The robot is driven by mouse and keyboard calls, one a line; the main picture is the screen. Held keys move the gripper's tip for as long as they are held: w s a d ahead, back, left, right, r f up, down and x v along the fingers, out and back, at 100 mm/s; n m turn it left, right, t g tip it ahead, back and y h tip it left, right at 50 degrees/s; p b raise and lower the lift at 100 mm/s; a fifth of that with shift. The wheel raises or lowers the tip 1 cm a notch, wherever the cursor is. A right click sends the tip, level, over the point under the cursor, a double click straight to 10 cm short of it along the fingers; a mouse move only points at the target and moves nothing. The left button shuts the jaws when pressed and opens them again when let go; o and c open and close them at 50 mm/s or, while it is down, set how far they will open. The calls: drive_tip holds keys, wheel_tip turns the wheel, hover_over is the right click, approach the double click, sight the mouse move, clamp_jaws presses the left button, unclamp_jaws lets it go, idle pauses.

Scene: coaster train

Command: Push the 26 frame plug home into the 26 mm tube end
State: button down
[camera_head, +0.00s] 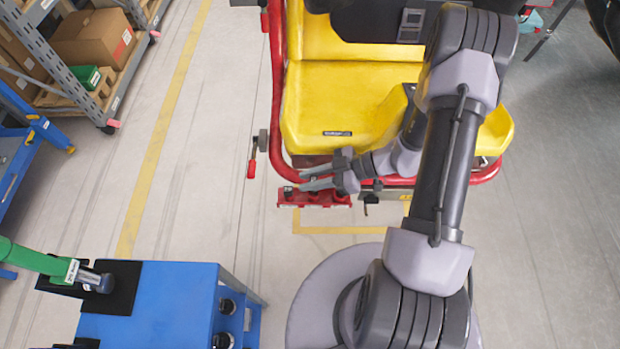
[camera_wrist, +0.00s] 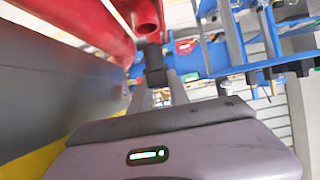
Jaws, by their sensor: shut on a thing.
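My gripper (camera_head: 302,184) reaches left, low in front of the yellow seat, beside the red frame. In the wrist view my gripper (camera_wrist: 160,82) is shut on a dark, short cylindrical piece, which I take to be the frame plug (camera_wrist: 155,62). The red tube end (camera_wrist: 148,27), with a dark round opening, is just beyond the plug. The plug's far end appears close to it, but I cannot tell whether they touch or the plug is partly in. In the head view the fingers and red parts hide the joint.
The yellow seat (camera_head: 345,100) and red frame (camera_head: 277,70) are close to my arm. A red tray-like part (camera_head: 325,200) is just below the gripper. A blue bench (camera_head: 165,300) stands at lower left with a green tool (camera_head: 35,260). The floor between bench and seat is clear.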

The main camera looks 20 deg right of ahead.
drive_tip(key=shift+w+f, duration=0.1)
drive_tip(key=shift+f, duration=0.1)
idle(0.3)
drive_tip(key=shift+f, duration=0.7)
drive_tip(key=shift+r, duration=0.1)
drive_tip(key=shift+f+b, duration=0.75)
drive_tip(key=shift+f, duration=1)
idle(0.6)
drive_tip(key=c, duration=1.2)
unclamp_jaws()
drive_tip(key=shift+o, duration=0.2)
drive_tip(key=shift+r, duration=0.1)
